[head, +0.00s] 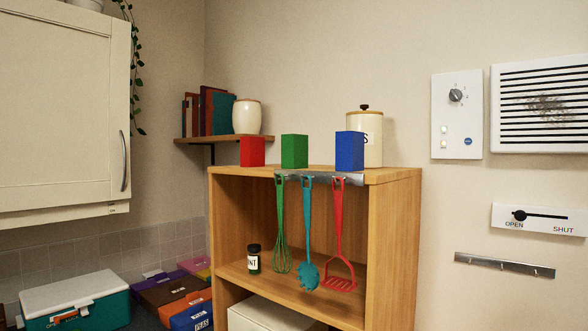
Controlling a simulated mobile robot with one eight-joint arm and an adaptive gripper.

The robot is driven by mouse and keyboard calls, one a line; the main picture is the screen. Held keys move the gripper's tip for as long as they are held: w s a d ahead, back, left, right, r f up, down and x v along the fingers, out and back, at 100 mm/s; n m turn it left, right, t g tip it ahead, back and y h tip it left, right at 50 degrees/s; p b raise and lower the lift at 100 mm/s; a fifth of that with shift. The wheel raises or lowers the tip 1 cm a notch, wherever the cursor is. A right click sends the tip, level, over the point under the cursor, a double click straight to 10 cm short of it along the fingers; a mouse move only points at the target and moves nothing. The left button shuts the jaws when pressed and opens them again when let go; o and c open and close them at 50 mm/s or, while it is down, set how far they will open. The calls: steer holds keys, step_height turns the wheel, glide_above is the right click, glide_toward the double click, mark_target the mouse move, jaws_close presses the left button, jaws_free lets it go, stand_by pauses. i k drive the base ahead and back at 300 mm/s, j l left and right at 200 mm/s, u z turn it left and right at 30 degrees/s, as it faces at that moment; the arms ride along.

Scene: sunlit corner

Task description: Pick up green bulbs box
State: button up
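No box with a readable "bulbs" label shows. A plain green box (294,151) stands upright on top of the wooden shelf unit, between a red box (252,152) and a blue box (350,151). No label shows on its visible faces. A larger teal-green box (105,312) with a white lid sits at the lower left; its front label is too small to read. My gripper is not in view.
The wooden shelf unit (398,250) carries a cream jar (373,138) behind the blue box. Green, teal and red utensils hang from its front rail (350,179). Several labelled flat boxes lie lower left, including a blue one (190,319). A wall cabinet (60,110) hangs left.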

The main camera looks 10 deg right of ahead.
mark_target(295, 147)
steer(key=i+j, duration=0.2)
steer(key=j, duration=0.15)
steer(key=i+j, duration=0.15)
steer(key=j, duration=0.2)
steer(key=i+j, duration=0.2)
steer(key=j, duration=0.15)
steer(key=u, duration=0.05)
